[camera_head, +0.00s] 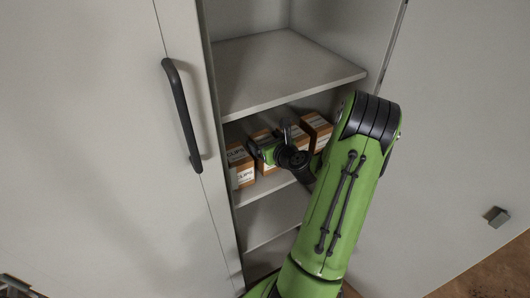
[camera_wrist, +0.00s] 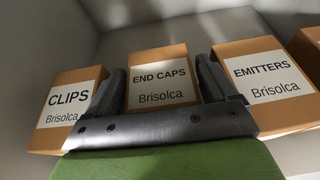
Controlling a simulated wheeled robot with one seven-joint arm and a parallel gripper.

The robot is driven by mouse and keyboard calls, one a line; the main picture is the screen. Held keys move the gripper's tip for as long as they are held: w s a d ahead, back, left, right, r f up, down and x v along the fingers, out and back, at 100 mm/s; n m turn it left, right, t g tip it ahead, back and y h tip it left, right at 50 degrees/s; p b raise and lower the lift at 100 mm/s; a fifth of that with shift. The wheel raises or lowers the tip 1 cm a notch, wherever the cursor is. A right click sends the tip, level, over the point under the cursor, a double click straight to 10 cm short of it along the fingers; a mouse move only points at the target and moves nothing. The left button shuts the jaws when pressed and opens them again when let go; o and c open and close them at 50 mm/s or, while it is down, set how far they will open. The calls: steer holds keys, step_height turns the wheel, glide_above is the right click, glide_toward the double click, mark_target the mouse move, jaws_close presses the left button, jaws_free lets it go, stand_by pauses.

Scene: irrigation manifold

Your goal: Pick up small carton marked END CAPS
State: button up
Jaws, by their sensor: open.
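The END CAPS carton (camera_wrist: 161,78) is a small orange-brown box with a white label, upright in the middle of the wrist view. My gripper (camera_wrist: 162,80) is open, with one dark finger at each side of this carton. The fingers overlap the narrow gaps to the neighbouring cartons; whether they touch the carton I cannot tell. In the head view my gripper (camera_head: 268,148) is inside the cabinet at the row of cartons, and my arm and wrist hide part of the row. The END CAPS label cannot be read there.
The CLIPS carton (camera_wrist: 69,108) stands close on the left and the EMITTERS carton (camera_wrist: 265,84) close on the right. Another carton (camera_head: 316,128) stands at the row's right end. A shelf board (camera_head: 290,72) lies above. The cabinet door with a black handle (camera_head: 181,115) is at left.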

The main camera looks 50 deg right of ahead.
steer(key=shift+r, duration=0.1)
steer(key=c, duration=0.9)
steer(key=shift+r, duration=0.1)
